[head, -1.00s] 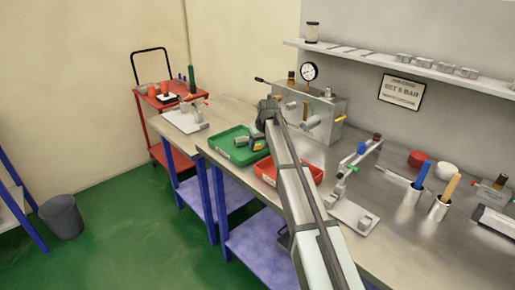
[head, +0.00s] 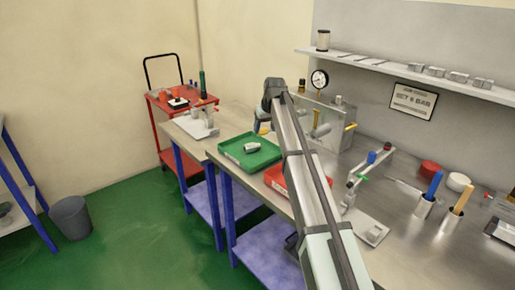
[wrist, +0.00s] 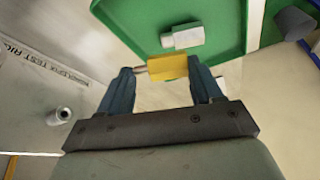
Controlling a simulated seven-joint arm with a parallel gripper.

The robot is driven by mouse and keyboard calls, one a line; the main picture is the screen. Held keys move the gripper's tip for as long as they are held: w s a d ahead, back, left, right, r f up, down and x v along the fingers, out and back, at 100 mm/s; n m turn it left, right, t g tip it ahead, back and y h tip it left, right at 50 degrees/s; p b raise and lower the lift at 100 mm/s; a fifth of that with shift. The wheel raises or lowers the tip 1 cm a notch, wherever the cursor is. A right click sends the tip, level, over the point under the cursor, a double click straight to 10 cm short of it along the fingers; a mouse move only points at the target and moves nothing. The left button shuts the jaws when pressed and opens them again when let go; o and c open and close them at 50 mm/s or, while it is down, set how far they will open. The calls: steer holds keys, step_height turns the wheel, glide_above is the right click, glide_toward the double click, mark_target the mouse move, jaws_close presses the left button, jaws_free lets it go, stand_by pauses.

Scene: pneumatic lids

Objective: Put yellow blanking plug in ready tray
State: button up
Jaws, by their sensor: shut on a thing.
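The yellow blanking plug (wrist: 167,66) is a small yellow block with a grey stub at its left end in the wrist view. My gripper (wrist: 165,76) is shut on it, with one dark blue finger at each end. In the head view my gripper (head: 262,128) is mostly hidden by my arm, above the bench near the green tray's back right edge. The green tray (head: 228,152) holds a grey-white fitting (head: 252,147). In the wrist view the green tray (wrist: 232,14) lies beyond the plug, which overlaps its near edge. I cannot read which tray is marked ready.
A red tray (head: 276,182) sits right of the green tray, partly behind my arm. The test rig (head: 330,108), with gauge (head: 319,78) and yellow handles, stands behind. A valve fixture (head: 366,228) stands to the right. Bare bench shows around the green tray.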

steer(key=w+a, duration=0.7)
steer(key=a, duration=0.2)
steer(key=f, duration=0.5)
steer(key=shift+s+a+f, duration=0.1)
steer(key=shift+s+f, duration=0.15)
steer(key=shift+f, duration=2.15)
steer(key=shift+f, duration=0.1)
steer(key=o, duration=1.1)
steer(key=v, duration=1.2)
